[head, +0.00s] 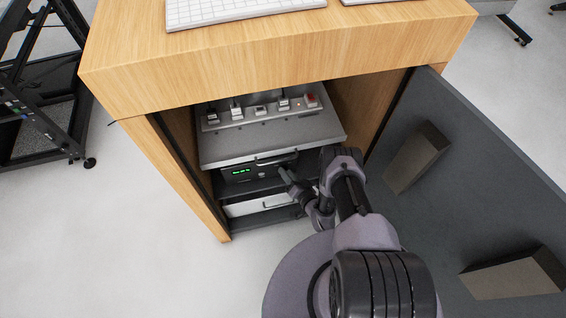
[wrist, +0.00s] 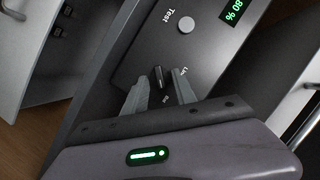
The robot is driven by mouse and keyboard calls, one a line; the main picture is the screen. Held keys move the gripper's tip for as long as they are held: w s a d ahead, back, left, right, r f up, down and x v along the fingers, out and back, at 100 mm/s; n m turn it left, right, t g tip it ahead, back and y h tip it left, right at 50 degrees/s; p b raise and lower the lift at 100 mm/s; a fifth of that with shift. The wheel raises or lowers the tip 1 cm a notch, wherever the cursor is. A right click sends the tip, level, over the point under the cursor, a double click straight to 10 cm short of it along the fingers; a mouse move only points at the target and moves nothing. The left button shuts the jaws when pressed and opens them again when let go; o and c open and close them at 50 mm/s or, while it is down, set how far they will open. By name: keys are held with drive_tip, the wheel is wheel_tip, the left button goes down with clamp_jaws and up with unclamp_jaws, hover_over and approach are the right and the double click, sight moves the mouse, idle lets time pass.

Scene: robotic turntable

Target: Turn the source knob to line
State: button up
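The source knob (wrist: 158,76) is a small dark knob on the dark front panel (wrist: 150,45) of a unit in the wrist view. A partly covered "Li..." label (wrist: 183,73) is right of it. My gripper (wrist: 161,81) is open, its two pale fingers apart on either side of the knob, with gaps visible. I cannot tell how deep the fingers reach around it. In the head view the unit (head: 236,175) with a green display sits inside the wooden cabinet; my gripper (head: 284,174) is at its right part, and the knob is hidden there.
A round "Test" button (wrist: 186,25) and a green "80 %" display (wrist: 235,10) are on the same panel. Above the unit is a grey shelf with a switch strip (head: 262,113). The open cabinet door (head: 465,170) stands to the right of my arm.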

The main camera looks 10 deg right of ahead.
drive_tip(key=shift+w, duration=0.1)
drive_tip(key=shift+c, duration=0.2)
clamp_jaws()
